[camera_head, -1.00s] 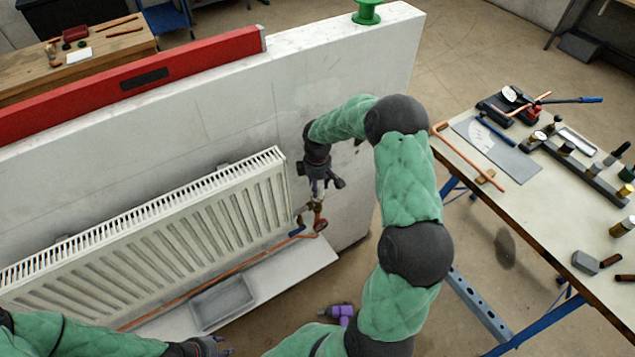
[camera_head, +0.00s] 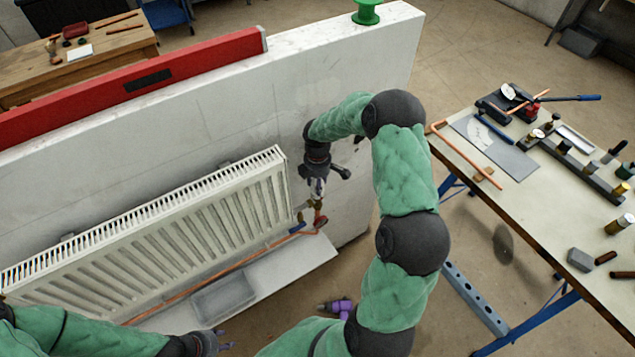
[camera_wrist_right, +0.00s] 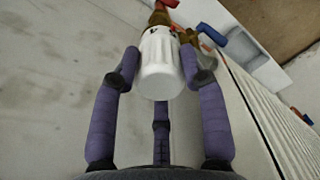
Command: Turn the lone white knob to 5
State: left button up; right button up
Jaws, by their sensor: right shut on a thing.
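The white knob (camera_wrist_right: 160,62) is a ribbed cylinder on a brass valve (camera_wrist_right: 160,17) beside the radiator's end. Small dark marks show near its far end, but I cannot read the number. My right gripper (camera_wrist_right: 160,68) is shut on the knob, with purple fingers on both sides of it. In the head view the right gripper (camera_head: 317,190) hangs in front of the white wall, and its hand hides most of the knob. My left gripper (camera_head: 224,340) is low at the bottom edge, empty, its small fingertips apart.
The white radiator (camera_head: 150,230) stands left of the right gripper. Copper pipe, a blue lever (camera_wrist_right: 212,35) and a red part (camera_head: 320,221) lie close below. A grey tray (camera_head: 222,299) sits below the radiator. A tool-covered bench (camera_head: 550,215) is at right.

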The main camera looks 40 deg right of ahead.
jog(key=shift+s+a+f, duration=0.1)
jog(key=o, duration=1.2)
jog(key=shift+c, duration=0.2)
notch_tip(320, 180, up, 12)
